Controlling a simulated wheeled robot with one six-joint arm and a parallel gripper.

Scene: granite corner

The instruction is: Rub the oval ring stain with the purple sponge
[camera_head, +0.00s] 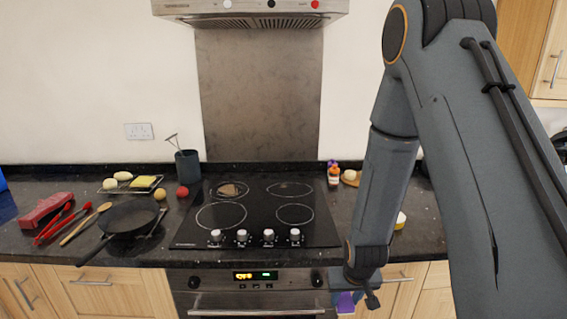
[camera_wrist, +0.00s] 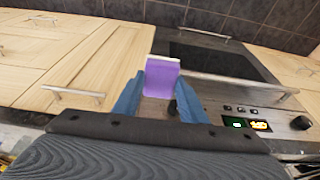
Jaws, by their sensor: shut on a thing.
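My gripper (camera_head: 350,296) hangs in front of the oven and cabinet fronts, below the counter's front edge. Its blue fingers (camera_wrist: 160,98) are shut on the purple sponge (camera_wrist: 162,79), one on each side. The sponge has a pale edge along its top in the wrist view and shows small and partly hidden in the head view (camera_head: 345,303). A brownish patch (camera_head: 229,189) lies on the rear left of the black cooktop (camera_head: 257,211), within a burner ring. I cannot tell whether it is the oval ring stain. My arm hides part of the counter on the right.
A dark frying pan (camera_head: 131,217), red tongs (camera_head: 62,222) and a wooden spoon (camera_head: 84,224) lie left of the cooktop. Behind stand a utensil pot (camera_head: 188,167) and a red ball (camera_head: 183,191). Knobs (camera_head: 242,235) rise along the cooktop's front. The oven handle (camera_head: 258,311) is near my gripper.

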